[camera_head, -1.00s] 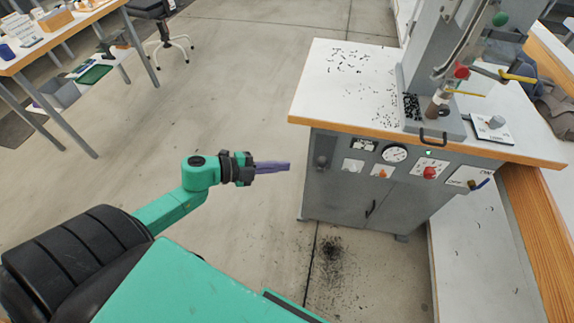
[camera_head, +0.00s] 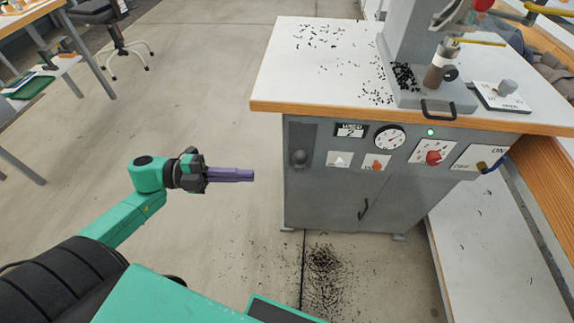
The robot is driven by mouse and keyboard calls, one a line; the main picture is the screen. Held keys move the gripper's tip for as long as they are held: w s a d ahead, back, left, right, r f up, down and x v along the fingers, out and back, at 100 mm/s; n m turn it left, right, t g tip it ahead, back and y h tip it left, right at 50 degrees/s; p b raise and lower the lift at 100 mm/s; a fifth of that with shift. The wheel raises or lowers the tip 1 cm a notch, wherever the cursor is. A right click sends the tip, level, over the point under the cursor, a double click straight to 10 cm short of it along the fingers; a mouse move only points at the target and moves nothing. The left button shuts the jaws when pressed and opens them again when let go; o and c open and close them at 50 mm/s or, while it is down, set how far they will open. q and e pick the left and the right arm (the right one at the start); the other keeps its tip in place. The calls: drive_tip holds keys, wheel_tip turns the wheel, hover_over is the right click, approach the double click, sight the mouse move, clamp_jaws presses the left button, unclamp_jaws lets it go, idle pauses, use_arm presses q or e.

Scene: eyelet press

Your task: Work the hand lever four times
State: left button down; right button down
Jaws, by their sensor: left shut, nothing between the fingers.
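The eyelet press stands on a grey cabinet (camera_head: 330,205) with a white, wood-edged top, right of centre. Several control parts show: a dark round knob (camera_head: 298,158) on a plate at the cabinet's left front, a yellow bar (camera_head: 478,42) and a red ball (camera_head: 485,4) on the press, cut by the top edge. I cannot tell which is the hand lever. My left gripper (camera_head: 250,175), with purple fingers, is shut and empty. It appears left of the cabinet in the picture, pointing at it, and touches nothing. My right gripper is out of view.
The cabinet front carries a gauge (camera_head: 390,138), a red dial (camera_head: 433,157), a lit green lamp (camera_head: 430,132) and a blue-handled ON/OFF switch (camera_head: 494,166). Black bits litter the top and floor. A table (camera_head: 25,14) and chair stand back left; open floor lies between.

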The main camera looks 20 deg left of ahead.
sight(300, 163)
use_arm(q)
drive_tip(key=w+d+f, duration=0.1)
drive_tip(key=w+d, duration=0.5)
drive_tip(key=d, duration=0.2)
drive_tip(key=shift+w+d+f, duration=0.15)
drive_tip(key=shift+w+f, duration=0.1)
drive_tip(key=shift+w, duration=0.15)
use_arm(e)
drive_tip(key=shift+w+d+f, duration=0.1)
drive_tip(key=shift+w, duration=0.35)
